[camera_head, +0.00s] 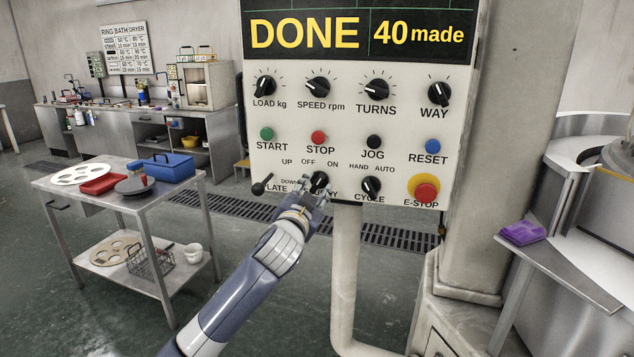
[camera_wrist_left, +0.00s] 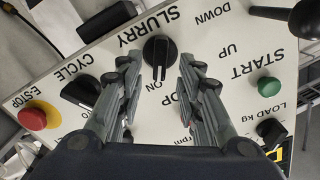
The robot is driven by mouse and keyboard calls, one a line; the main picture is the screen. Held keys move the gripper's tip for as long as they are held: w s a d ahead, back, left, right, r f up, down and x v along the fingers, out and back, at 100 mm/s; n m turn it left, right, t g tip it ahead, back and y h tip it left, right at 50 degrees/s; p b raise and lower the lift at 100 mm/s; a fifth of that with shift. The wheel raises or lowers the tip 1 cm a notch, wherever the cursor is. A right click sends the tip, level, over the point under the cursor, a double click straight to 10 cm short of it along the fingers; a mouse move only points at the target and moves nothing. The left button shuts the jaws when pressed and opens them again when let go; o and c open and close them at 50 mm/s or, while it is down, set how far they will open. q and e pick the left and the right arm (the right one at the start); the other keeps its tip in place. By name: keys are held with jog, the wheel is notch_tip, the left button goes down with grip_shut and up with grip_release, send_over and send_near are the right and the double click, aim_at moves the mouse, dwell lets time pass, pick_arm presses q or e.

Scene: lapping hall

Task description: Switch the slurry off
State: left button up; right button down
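The black slurry knob (camera_head: 319,180) is on the lower row of the white control panel (camera_head: 290,120), below the OFF and ON marks. In the left wrist view the knob (camera_wrist_left: 159,52) shows between my fingers, its white line pointing towards ON. The OFF mark is hidden there by a finger. My left gripper (camera_head: 315,190) is at the knob, covering part of the SLURRY label. In the wrist view its fingers (camera_wrist_left: 158,75) are apart, one on each side of the knob, with gaps visible. My right gripper is not in view.
Near the knob are the black cycle knob (camera_head: 371,187), a black platen lever (camera_head: 262,185), the green start button (camera_head: 267,133), the red stop button (camera_head: 318,137) and the red E-stop (camera_head: 426,191). A steel trolley (camera_head: 130,215) stands left. A purple item (camera_head: 523,232) lies at right.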

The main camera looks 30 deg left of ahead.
aim_at(317, 184)
pick_arm(q)
jog(key=shift+x, duration=1.85)
grip_shut()
